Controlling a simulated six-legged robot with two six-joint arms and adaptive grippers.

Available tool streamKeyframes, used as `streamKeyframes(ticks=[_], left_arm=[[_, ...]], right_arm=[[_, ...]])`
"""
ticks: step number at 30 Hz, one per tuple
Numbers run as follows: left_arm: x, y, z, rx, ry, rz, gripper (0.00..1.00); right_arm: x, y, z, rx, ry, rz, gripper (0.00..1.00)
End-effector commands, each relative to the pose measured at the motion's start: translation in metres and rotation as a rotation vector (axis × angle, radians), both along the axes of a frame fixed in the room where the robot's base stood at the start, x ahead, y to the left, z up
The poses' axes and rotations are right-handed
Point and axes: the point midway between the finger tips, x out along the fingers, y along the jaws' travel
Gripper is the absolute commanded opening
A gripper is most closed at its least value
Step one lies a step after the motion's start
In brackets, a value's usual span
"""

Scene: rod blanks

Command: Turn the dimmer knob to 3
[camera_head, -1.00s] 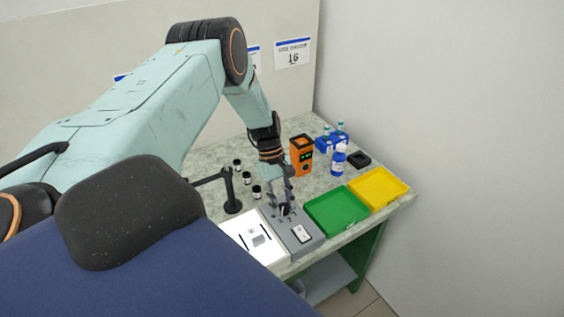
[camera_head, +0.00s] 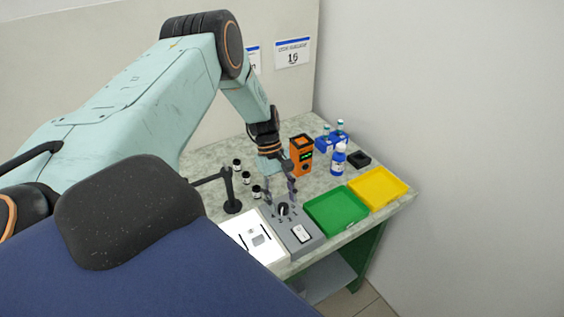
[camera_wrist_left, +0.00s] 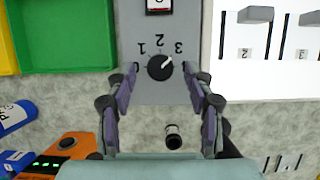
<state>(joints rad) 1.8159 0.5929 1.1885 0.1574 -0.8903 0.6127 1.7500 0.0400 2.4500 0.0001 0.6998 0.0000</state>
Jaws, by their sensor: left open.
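The dimmer knob (camera_head: 283,209) is a black round knob on a grey control panel (camera_head: 312,242). In the left wrist view the knob (camera_wrist_left: 160,67) has a white pointer mark aimed toward the printed 3; the digits 1, 2 and 3 appear upside down around it. My left gripper (camera_head: 281,200) is open above the panel. In the left wrist view its fingertips (camera_wrist_left: 160,72) stand apart on either side of the knob, with clear gaps, and hold nothing. My right gripper is not in view.
A white rocker switch (camera_head: 302,233) sits on the same panel. A white slotted board (camera_head: 245,232) lies left of it, a green tray (camera_head: 336,216) and yellow tray (camera_head: 398,187) right. A black stand (camera_head: 232,205), small vials and an orange device (camera_head: 301,160) are nearby.

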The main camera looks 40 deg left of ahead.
Motion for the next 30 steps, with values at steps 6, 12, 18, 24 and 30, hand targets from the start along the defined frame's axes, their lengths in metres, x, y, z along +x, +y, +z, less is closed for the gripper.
streamKeyframes(ticks=[6,12,18,24,30], left_arm=[[0.006,0.017,0.043,-0.001,-0.006,0.002,0.53],[0.009,0.03,0.076,0.0,-0.004,0.002,0.53],[0.01,0.038,0.094,-0.001,0.001,0.001,0.53],[0.011,0.039,0.098,0.0,0.001,0.0,0.53],[0.011,0.039,0.098,0.0,0.001,0.0,0.53]], right_arm=[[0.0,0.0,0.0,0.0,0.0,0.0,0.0],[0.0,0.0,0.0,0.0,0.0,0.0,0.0],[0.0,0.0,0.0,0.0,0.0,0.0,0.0],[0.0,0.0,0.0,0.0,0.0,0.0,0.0],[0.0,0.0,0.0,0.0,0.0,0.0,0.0]])
